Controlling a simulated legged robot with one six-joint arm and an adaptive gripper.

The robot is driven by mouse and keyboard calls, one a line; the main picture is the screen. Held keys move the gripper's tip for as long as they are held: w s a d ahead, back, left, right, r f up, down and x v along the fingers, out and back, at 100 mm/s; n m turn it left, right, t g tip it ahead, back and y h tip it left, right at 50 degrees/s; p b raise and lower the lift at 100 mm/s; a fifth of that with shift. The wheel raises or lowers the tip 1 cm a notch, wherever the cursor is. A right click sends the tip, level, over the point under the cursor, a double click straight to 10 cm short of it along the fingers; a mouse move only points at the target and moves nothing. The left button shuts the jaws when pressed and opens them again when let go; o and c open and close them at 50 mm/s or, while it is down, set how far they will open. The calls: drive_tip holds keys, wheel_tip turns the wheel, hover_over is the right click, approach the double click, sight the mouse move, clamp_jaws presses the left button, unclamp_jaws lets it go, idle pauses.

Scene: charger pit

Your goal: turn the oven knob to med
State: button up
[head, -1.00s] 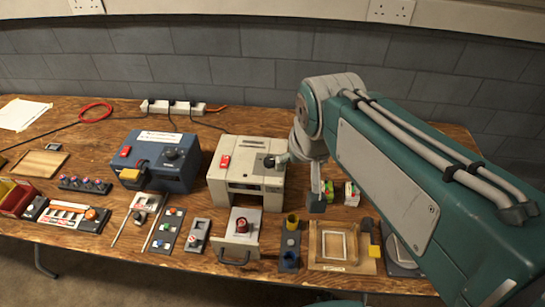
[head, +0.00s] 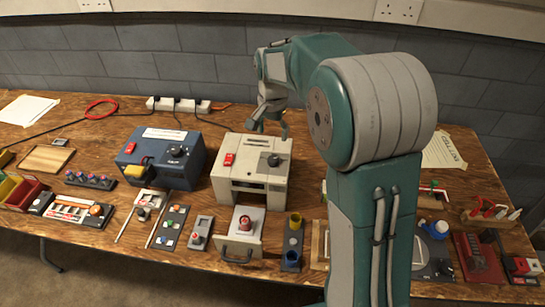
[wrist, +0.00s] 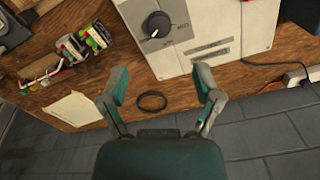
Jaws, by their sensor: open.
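The cream box (head: 235,180), which I take to be the oven, stands mid-table with a black round knob (head: 273,160) on its top right. In the wrist view the knob (wrist: 158,24) shows a white pointer mark towards the lower left of the picture; the printed labels around it are too small to read. My gripper (head: 270,127) is behind and above the box's back edge. In the wrist view my gripper (wrist: 158,76) has its two fingers wide apart and empty, with the knob beyond the tips and not touched.
A red switch (head: 229,159) sits on the box's top left. A blue box (head: 160,165) with its own dark knob stands to the left. A power strip (head: 178,104) with cables lies behind. A dark ring (wrist: 151,101) lies on the table near the box. Several small devices line the front.

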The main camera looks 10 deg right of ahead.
sight(273, 159)
wheel_tip(273, 159, down, 10)
idle(0.4)
clamp_jaws()
